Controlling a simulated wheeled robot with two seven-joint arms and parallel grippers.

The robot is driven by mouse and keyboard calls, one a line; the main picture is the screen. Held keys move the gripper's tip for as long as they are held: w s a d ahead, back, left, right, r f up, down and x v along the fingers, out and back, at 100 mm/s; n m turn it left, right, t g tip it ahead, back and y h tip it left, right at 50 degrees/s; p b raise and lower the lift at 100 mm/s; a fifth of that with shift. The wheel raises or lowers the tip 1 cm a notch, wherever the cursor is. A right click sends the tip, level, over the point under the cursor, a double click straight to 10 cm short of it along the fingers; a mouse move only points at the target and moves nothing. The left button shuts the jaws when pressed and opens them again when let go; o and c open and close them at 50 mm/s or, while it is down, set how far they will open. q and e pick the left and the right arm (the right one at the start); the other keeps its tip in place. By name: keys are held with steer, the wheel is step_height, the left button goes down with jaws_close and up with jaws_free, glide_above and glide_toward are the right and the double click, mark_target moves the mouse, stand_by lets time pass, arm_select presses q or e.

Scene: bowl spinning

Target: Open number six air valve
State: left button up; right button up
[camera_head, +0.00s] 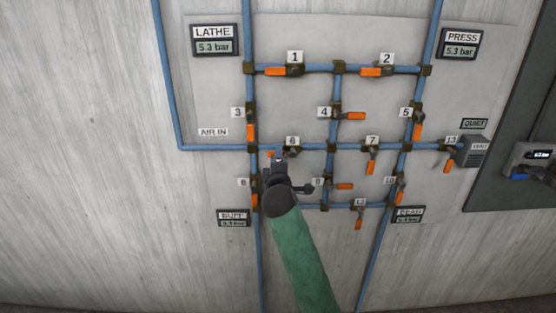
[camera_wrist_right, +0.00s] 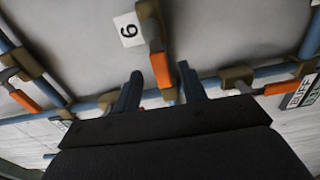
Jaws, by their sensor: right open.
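The number six air valve (camera_wrist_right: 150,18) shows in the right wrist view beside its white label (camera_wrist_right: 128,30), with its orange handle (camera_wrist_right: 160,70) lying roughly along the pipe. In the head view the label (camera_head: 292,141) shows above my gripper, and the orange handle tip (camera_head: 270,153) shows just left of it. My right gripper (camera_head: 279,156) is in front of this valve, with my green arm rising from below. In the right wrist view its open fingers (camera_wrist_right: 161,88) stand either side of the handle. I cannot tell whether they touch it. My left gripper is not in view.
Blue pipes (camera_head: 212,147) with several other orange-handled valves surround this spot. The number eight valve handle (camera_head: 255,200) is close below left. The BUFF gauge (camera_head: 233,217) hangs below. A grey vent box (camera_head: 474,151) is right. The wall at left is mostly bare.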

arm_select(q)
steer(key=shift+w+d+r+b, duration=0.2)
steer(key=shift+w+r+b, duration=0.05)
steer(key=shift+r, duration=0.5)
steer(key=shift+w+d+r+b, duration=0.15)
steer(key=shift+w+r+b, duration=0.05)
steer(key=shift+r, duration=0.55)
arm_select(e)
steer(key=shift+s, duration=1.85)
